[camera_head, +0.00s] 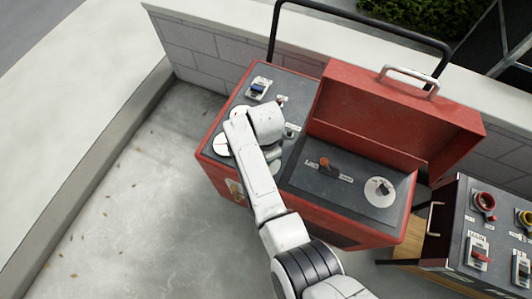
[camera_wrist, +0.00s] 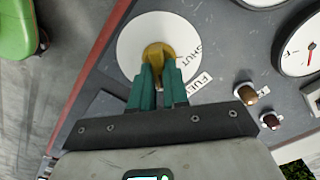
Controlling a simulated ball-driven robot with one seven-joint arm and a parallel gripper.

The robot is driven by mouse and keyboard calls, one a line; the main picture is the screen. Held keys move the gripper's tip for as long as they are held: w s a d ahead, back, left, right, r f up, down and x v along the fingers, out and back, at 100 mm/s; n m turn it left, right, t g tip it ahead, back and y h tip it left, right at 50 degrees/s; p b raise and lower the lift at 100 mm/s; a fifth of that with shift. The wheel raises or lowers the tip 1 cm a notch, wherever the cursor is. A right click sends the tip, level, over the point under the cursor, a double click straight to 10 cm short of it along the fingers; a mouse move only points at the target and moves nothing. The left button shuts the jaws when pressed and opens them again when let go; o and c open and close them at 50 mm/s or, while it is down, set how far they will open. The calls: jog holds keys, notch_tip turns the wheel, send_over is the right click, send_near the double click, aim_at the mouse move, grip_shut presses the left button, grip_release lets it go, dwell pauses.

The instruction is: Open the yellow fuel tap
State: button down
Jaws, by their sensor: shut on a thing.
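The yellow fuel tap (camera_wrist: 158,48) sits on a round white dial plate (camera_wrist: 128,45) on a dark panel in the wrist view. Lettering on and beside the plate reads "SHUT" and what looks like "FU...", partly cut by its edge. My gripper (camera_wrist: 159,71) has green fingers on either side of the tap and is shut on it. The tap's lower part is hidden between the fingers. In the head view my arm covers the tap and my gripper over the left panel of the red box.
The red box (camera_head: 340,226) has a raised lid (camera_head: 395,115) to the right of my arm. Its right panel holds an orange-red knob (camera_head: 324,162) and a white dial (camera_head: 379,192). A separate control box (camera_head: 455,240) stands at far right.

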jog(key=shift+m, duration=0.7)
jog(key=c, duration=1.1)
grip_release()
jog(key=shift+r, duration=0.1)
notch_tip(320, 180, up, 11)
jog(key=shift+f+p, duration=0.2)
jog(key=shift+p, duration=0.15)
